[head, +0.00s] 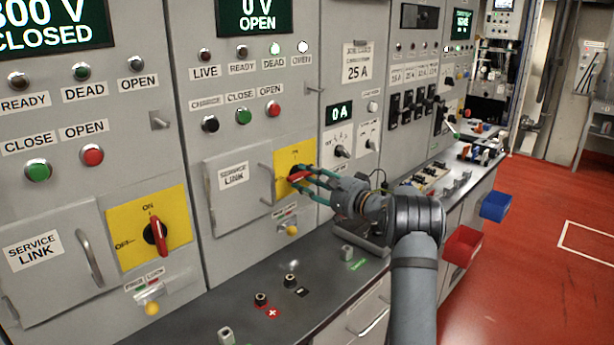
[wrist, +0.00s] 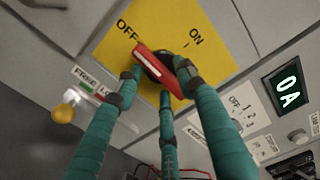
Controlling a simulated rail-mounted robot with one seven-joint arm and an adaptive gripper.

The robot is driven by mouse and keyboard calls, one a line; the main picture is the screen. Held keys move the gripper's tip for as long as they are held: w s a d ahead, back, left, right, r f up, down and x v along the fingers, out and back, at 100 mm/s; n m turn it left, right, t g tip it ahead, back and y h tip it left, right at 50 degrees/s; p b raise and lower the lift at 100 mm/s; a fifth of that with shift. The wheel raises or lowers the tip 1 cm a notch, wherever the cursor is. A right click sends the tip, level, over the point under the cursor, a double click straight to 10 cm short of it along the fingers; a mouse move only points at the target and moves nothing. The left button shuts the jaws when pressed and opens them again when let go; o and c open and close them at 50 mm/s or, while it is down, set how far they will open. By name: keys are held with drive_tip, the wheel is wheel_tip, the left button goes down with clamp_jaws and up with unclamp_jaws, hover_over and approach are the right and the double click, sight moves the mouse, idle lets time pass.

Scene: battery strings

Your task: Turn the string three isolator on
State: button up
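A red isolator handle (head: 299,176) with a white stripe sits on a yellow plate (head: 291,158) on the second panel. The handle also shows in the wrist view (wrist: 160,70), slanted, its striped end near the OFF mark and away from ON. My gripper (head: 308,182) is at the handle. Its three teal fingers stand apart around the handle in the wrist view (wrist: 160,82), with a gap beside the left finger; firm contact is not visible. A yellow knob (head: 292,230) sits below, by a FREE/LOCK label. The display above (head: 254,16) reads 0 V OPEN.
The service link door (head: 232,185) with its handle is just left of the yellow plate. Another red isolator handle (head: 156,236) is on the left panel. The dark bench (head: 225,305) below carries small posts. Blue (head: 495,206) and red (head: 463,246) bins hang at right.

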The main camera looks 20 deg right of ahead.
drive_tip(key=shift+s+a+r, duration=0.1)
drive_tip(key=shift+a, duration=0.15)
drive_tip(key=shift+d, duration=0.1)
drive_tip(key=c, duration=1)
